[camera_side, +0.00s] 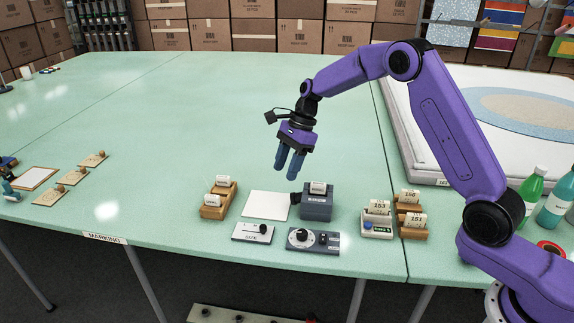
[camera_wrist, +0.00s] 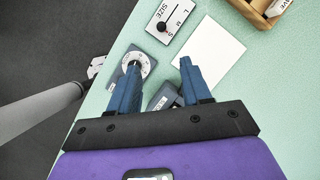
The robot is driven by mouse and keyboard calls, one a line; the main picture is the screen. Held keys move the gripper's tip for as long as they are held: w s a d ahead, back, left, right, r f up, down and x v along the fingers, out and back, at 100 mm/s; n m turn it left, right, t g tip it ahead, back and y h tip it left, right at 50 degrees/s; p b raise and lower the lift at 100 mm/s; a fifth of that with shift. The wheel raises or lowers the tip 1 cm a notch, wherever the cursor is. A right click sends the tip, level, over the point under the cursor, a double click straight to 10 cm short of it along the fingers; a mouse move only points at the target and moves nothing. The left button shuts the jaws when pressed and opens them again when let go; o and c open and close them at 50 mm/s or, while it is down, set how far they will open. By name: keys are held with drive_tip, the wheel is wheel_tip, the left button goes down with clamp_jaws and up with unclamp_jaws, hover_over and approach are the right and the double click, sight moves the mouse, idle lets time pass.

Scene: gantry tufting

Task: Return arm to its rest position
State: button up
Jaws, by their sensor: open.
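My gripper (camera_side: 290,160) hangs from my purple arm above the green table (camera_side: 190,120), over the marking area. Its two blue fingers are apart with nothing between them, and they point down. The wrist view shows the same open gripper (camera_wrist: 160,82) from above. A white sheet (camera_side: 266,205) lies flat below and left of the fingers, and it also shows in the wrist view (camera_wrist: 210,52). A grey box device (camera_side: 317,206) with a white card stands just right of the sheet, below the gripper. The fingers are clear of all these things.
A dial panel (camera_side: 313,241) and a SIZE slider panel (camera_side: 255,232) sit near the front edge. Wooden card holders stand left (camera_side: 218,207) and right (camera_side: 412,232). Green bottles (camera_side: 531,187) stand at far right. The table's back middle is clear.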

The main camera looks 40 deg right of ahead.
idle(0.4)
drive_tip(key=s+a+r+n+g+h, duration=0.1)
drive_tip(key=s+a+r+n, duration=0.15)
drive_tip(key=s+n, duration=0.6)
drive_tip(key=s+a+r+n+h, duration=0.15)
drive_tip(key=s+r+n, duration=0.35)
drive_tip(key=s, duration=0.6)
drive_tip(key=s+d+f+n, duration=0.1)
drive_tip(key=s+d+n, duration=0.3)
drive_tip(key=s+n, duration=0.4)
drive_tip(key=s+d+n+t+h, duration=0.1)
drive_tip(key=s+d+n, duration=0.4)
drive_tip(key=s+n, duration=0.4)
drive_tip(key=s, duration=0.5)
drive_tip(key=shift+s+f, duration=0.25)
drive_tip(key=shift+f, duration=0.1)
